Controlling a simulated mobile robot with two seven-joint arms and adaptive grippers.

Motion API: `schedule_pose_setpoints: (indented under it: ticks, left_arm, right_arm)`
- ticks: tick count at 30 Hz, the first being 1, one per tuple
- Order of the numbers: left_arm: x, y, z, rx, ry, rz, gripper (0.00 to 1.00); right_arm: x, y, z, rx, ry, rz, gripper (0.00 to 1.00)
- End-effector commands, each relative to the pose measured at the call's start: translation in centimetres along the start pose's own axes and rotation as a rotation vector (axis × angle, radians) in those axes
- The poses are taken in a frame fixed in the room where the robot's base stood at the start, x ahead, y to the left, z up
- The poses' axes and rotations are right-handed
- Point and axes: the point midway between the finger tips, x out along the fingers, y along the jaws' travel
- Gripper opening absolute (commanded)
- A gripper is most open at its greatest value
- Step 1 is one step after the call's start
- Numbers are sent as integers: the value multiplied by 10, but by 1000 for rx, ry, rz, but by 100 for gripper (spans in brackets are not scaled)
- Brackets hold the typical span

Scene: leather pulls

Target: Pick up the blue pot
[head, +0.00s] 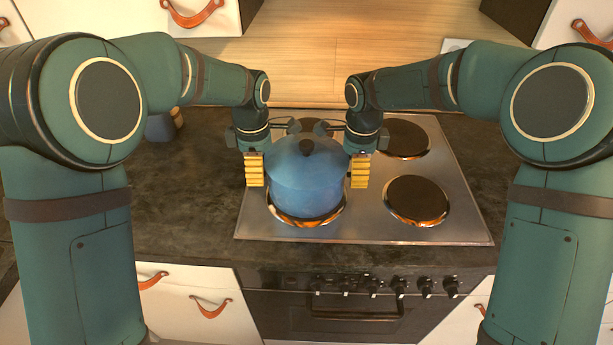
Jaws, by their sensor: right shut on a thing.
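The pot's handles are hidden by the grippers.
The steel cooktop (440,232) has bare burners at right front (417,199) and right back (404,138). Knobs (427,287) line the oven front below. The dark counter (180,215) is clear at left, except a small dark container (160,127) towards the back.

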Motion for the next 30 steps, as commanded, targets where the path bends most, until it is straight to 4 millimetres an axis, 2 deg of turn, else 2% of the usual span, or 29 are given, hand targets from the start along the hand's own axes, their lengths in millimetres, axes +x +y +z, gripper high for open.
schedule_pose_setpoints:
  ticks: [11,30]
  left_arm:
    - [-11,1,1,0,-3,8,29]
    - [-51,2,1,0,-3,8,29]
  right_arm:
    - [-9,-1,0,0,-1,-4,30]
    - [-49,0,0,-1,0,-3,29]
